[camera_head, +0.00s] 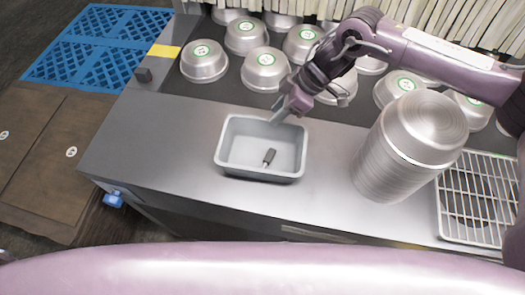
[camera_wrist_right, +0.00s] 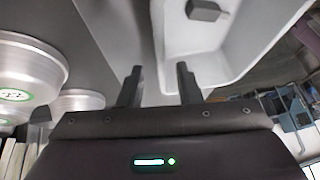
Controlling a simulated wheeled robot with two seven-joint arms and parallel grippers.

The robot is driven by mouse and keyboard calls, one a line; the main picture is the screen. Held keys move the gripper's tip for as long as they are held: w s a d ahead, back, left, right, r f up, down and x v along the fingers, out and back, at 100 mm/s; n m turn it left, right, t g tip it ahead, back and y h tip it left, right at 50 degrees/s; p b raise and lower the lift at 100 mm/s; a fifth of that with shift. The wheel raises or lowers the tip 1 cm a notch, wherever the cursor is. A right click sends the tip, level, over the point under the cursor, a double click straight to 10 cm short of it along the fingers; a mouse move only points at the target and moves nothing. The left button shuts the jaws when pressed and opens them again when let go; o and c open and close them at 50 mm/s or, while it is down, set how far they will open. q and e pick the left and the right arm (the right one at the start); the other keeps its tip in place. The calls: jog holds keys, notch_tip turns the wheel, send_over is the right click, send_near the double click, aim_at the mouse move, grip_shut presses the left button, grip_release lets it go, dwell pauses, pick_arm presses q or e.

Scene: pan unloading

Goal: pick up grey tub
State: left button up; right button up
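The grey tub (camera_head: 228,150) stands upright on the steel counter, left of the middle in the head view. A small dark grey block (camera_head: 269,157) lies on its floor. My right gripper (camera_head: 279,115) points down at the tub's back rim, right of its middle. In the right wrist view the gripper (camera_wrist_right: 159,88) has its fingers apart. The tub's wall (camera_wrist_right: 158,45) runs up between them, with one finger on the outer side and one on the inner side. I cannot tell whether either finger touches it. My left gripper is not in view.
Several metal pans with green labels (camera_head: 204,62) stand along the back. A tall stack of pans (camera_head: 390,160) stands right of the tub, and a wire rack (camera_head: 475,200) is at the far right. The counter (camera_head: 130,140) left of the tub is clear.

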aim_at(266, 127)
jog(key=p+x, duration=0.2)
jog(key=x, duration=0.2)
jog(key=shift+s+a+f+p, duration=0.2)
jog(key=shift+a+p, duration=0.1)
jog(key=shift+a+f, duration=0.25)
jog(key=shift+f, duration=0.15)
grip_shut()
